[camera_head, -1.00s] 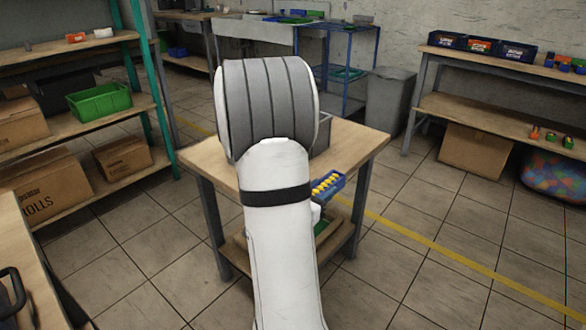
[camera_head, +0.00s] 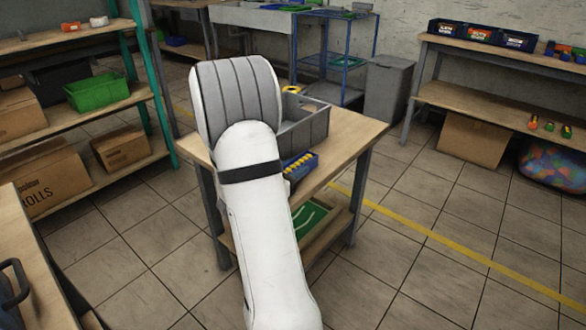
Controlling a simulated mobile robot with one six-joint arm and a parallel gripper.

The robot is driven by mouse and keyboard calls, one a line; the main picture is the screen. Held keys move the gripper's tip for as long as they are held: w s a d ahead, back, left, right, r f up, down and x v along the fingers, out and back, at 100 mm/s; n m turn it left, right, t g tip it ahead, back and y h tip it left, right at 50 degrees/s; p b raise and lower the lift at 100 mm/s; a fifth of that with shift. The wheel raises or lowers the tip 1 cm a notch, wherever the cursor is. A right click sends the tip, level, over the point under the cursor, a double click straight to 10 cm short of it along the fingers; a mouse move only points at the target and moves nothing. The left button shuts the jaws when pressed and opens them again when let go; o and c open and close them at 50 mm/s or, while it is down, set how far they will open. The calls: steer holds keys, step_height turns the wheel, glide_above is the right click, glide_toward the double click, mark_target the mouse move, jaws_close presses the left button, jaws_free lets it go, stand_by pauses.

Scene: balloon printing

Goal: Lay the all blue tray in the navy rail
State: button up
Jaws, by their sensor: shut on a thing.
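A small blue tray-like holder (camera_head: 303,163) with a row of yellow pieces shows just right of my arm, over the front edge of the wooden table. My arm covers its left part. I cannot tell whether it is the all blue tray. My gripper is hidden behind my own arm, so its fingers and its contact with the holder do not show.
A grey open bin (camera_head: 305,128) stands on the wooden table (camera_head: 348,128). A green board (camera_head: 312,225) lies on its lower shelf. A shelf with a green crate (camera_head: 96,95) is at left. Dark blue labelled bins (camera_head: 480,35) sit on the right bench.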

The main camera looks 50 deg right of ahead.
steer(key=shift+f, duration=0.25)
steer(key=o, duration=1)
steer(key=shift+r, duration=0.1)
